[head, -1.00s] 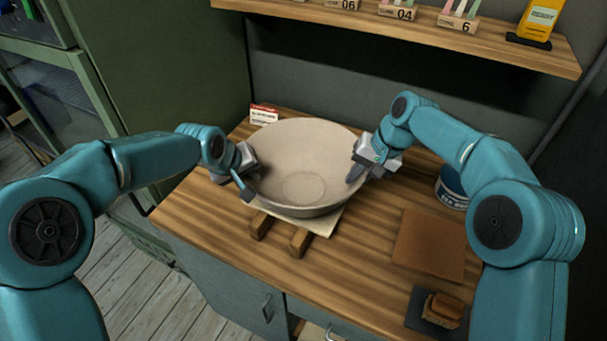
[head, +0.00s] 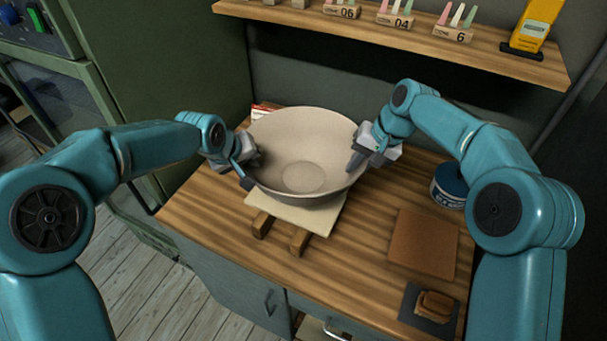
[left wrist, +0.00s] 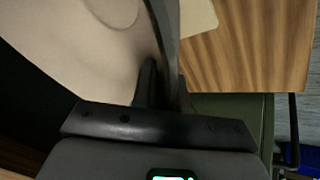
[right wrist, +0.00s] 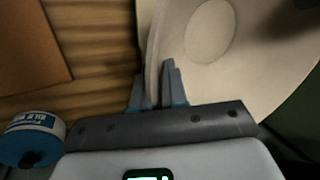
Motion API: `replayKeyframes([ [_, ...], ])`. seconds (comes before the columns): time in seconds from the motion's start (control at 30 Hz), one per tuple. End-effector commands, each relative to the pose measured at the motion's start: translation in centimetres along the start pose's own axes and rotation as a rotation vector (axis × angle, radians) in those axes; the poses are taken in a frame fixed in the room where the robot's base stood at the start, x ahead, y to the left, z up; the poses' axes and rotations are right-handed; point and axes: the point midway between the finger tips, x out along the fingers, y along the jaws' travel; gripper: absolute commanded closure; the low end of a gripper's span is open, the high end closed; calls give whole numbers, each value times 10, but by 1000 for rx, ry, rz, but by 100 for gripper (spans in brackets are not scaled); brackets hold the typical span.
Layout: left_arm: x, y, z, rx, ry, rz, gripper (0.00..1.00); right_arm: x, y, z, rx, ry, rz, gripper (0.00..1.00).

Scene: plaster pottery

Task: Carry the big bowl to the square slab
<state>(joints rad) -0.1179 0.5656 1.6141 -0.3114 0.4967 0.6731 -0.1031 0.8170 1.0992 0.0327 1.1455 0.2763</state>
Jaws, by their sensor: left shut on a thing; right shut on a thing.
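The big bowl (head: 303,135) is wide, pale and roughly level, held between my two grippers a little above a pale board. My left gripper (head: 247,170) is shut on its left rim, and the bowl wall (left wrist: 75,45) passes between the fingers in the left wrist view. My right gripper (head: 362,153) is shut on its right rim, and the right wrist view shows the wall (right wrist: 260,75) between the fingers. A flat brown square slab (head: 424,243) lies on the table to the right of the bowl.
The pale board (head: 318,220) rests on two wooden blocks (head: 299,241). A blue-and-white tub (head: 448,187) stands behind the brown slab. A dark pad (head: 428,309) with a brown block lies in front. A shelf (head: 400,38) with labelled racks hangs behind. Bare wood separates board and slab.

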Motion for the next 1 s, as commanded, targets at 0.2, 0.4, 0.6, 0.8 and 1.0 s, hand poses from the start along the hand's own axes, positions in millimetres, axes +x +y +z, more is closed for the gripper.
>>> replayKeyframes([
  [0.2,-3,5,-2,0,10,11,100,0,-4,2,-5,-3,-3,100],
  [0.4,1,4,-1,0,10,11,100,4,-2,2,-5,-4,-4,100],
  [0.6,16,-3,6,0,10,11,100,21,5,2,-5,-4,-4,100],
  [0.8,17,-4,6,1,10,11,100,21,5,2,-5,-4,-4,100],
  [1.0,17,-4,6,1,10,11,100,21,5,2,-5,-4,-4,100],
])
